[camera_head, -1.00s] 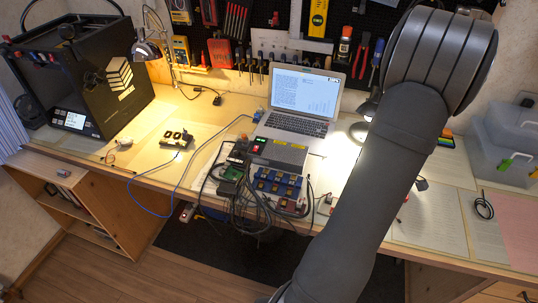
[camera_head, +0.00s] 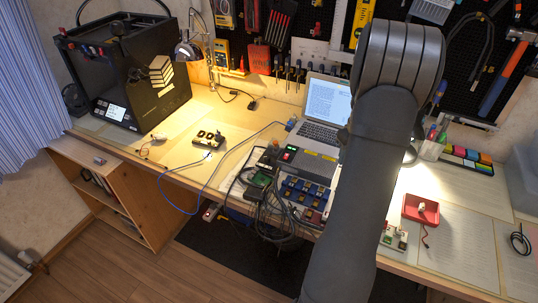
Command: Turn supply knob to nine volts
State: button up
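No part that I can read surely as the supply's knob or its volt marks shows. A grey box with a lit red-and-green switch (camera_head: 289,153) sits on the bench in front of the laptop and may be the supply. A small red box (camera_head: 421,209) with a pale knob-like piece on top and a dark lead sits right of my arm; I cannot tell if it is the supply. My arm crosses the picture from bottom to top and hides part of the bench and laptop. My gripper is not in view.
A laptop (camera_head: 326,111) stands partly behind my arm. A blue block (camera_head: 302,191) and tangled cables lie at the bench's front edge. A black printer-like machine (camera_head: 125,75) stands at left. Tools hang on the pegboard. Paper sheets (camera_head: 456,246) lie flat at right.

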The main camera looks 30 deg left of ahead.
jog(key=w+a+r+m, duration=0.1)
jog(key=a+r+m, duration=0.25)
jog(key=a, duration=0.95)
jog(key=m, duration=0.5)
send_near(267, 156)
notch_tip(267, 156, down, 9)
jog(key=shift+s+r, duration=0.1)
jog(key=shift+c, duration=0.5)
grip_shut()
